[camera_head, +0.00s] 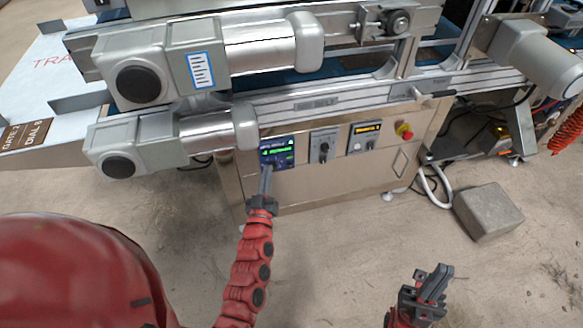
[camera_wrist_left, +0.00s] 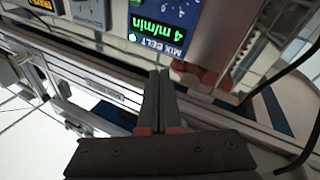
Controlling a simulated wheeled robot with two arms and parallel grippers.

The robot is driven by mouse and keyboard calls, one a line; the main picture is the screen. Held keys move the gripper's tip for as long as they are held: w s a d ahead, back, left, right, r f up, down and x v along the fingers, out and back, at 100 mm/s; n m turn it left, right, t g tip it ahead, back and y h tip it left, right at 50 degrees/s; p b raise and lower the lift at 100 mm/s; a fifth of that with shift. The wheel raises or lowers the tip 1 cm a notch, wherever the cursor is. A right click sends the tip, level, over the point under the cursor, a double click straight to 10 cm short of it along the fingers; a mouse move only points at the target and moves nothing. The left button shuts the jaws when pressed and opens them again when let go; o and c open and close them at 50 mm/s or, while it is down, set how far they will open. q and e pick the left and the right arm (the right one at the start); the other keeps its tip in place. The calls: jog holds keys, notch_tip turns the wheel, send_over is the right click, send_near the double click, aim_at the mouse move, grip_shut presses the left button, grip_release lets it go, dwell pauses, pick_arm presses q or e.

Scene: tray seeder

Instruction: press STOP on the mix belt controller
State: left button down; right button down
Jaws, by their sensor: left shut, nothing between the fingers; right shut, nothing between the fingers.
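The mix belt controller (camera_head: 278,152) is a dark blue panel with green lit text on the cabinet's front, left of two grey control boxes. In the left wrist view the controller (camera_wrist_left: 163,22) appears upside down, reading "MIX BELT" and "4 m/min", with part of a dial scale at the picture's edge. My left gripper (camera_head: 267,168) is shut and empty, its fingers pointing at the panel's lower left part. In the wrist view its fingertips (camera_wrist_left: 160,74) overlap the panel's label edge; I cannot tell whether they touch. No STOP marking is legible. My right gripper (camera_head: 434,281) is shut, low and away from the cabinet.
Right of the controller are a grey box with a knob (camera_head: 323,145), a box with an amber display (camera_head: 364,137) and a red mushroom button (camera_head: 404,130). Grey motors (camera_head: 141,145) overhang the cabinet at upper left. A grey block (camera_head: 488,212) lies on the floor at right.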

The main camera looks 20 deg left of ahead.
aim_at(290, 165)
pick_arm(q)
jog(key=w+d+f+m+g+h, duration=0.2)
jog(key=d+f+g+h, duration=0.3)
jog(key=d+f+h, duration=0.2)
notch_tip(290, 165, down, 3)
jog(key=shift+d+r, duration=0.1)
jog(key=shift+d, duration=0.8)
jog(key=shift+a, duration=0.1)
jog(key=w+a+b, duration=0.3)
jog(key=w+a, duration=0.1)
jog(key=w, duration=0.3)
jog(key=shift+a, duration=0.4)
jog(key=shift+w+b, duration=0.15)
jog(key=shift+b, duration=0.2)
dwell(0.5)
jog(key=shift+w+a, duration=0.25)
jog(key=shift+w, duration=0.05)
